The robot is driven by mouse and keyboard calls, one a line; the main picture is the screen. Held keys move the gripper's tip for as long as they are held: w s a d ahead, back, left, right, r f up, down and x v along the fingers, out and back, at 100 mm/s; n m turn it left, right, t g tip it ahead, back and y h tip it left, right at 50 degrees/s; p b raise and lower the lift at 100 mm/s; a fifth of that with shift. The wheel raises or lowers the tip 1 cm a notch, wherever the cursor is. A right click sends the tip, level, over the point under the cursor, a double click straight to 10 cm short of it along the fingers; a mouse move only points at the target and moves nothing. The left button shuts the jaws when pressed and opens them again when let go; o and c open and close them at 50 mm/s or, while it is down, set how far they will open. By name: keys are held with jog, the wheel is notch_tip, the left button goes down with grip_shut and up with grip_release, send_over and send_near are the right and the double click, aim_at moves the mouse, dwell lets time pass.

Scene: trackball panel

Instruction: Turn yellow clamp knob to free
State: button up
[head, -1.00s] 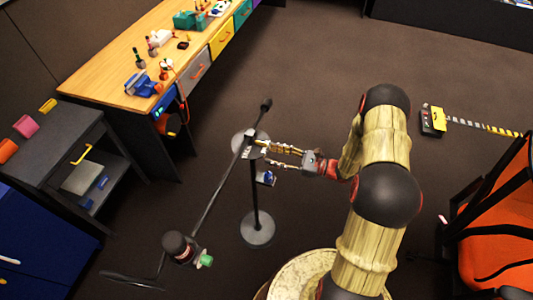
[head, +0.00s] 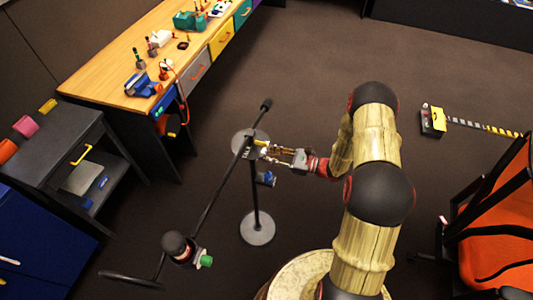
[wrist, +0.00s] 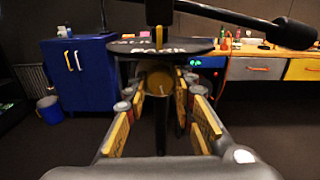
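The yellow clamp knob (wrist: 158,80) is a round face just under a dark disc plate (wrist: 125,47) on a stand, seen in the wrist view. White lettering on the plate is too slanted to read. A small yellow piece (wrist: 159,38) stands above the plate against the black post; a yellow bit (head: 262,142) also shows there in the head view. My gripper (wrist: 159,88) has its yellow-padded fingers on both sides of the knob. The fingers look apart, and I cannot tell whether they touch it. In the head view my gripper (head: 272,152) reaches the stand from the right.
A long dark boom (head: 215,186) crosses the stand top, with a black-and-green weighted end (head: 180,248) at lower left. The stand's round base (head: 257,229) is on the floor. A wooden workbench (head: 120,72) is behind, an orange chair (head: 495,240) at right.

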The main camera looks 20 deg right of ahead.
grip_shut()
jog(key=shift+m+p, duration=0.65)
jog(key=shift+m, duration=0.95)
jog(key=o, duration=0.5)
grip_release()
jog(key=shift+o, duration=0.6)
jog(key=shift+d, duration=0.1)
jog(key=v, duration=1.1)
jog(key=shift+s+d, duration=0.25)
jog(key=shift+d, duration=0.05)
